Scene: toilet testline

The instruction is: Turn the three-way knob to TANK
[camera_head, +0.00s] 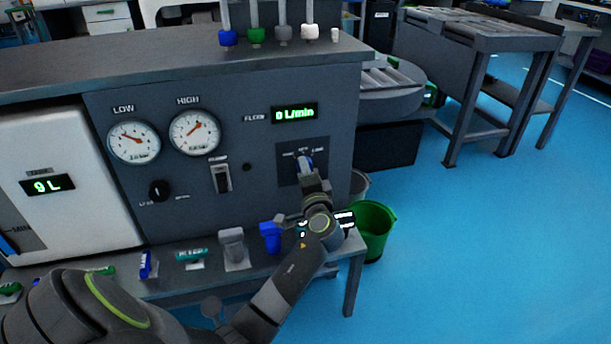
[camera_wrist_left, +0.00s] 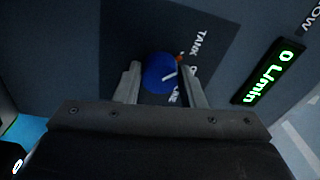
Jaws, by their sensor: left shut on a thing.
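The three-way knob (camera_wrist_left: 158,73) is round and blue with a white pointer line, on a dark plate on the grey panel. In the left wrist view the line points right and slightly up, below the TANK label (camera_wrist_left: 203,44); a partly hidden label is under the right finger. My left gripper (camera_wrist_left: 161,86) is shut on the knob, one finger on each side. In the head view the knob (camera_head: 304,160) is mostly covered by my left gripper (camera_head: 307,172), and its pointer is too small to read. My right gripper is not in view.
The flow display (camera_head: 295,113) reads 0 L/min. Left of the plate are a switch (camera_head: 221,178), a black knob (camera_head: 159,190) and two gauges. Several valves stand on the bench ledge below. A green bucket (camera_head: 374,230) stands on the floor at right, with clear blue floor beyond.

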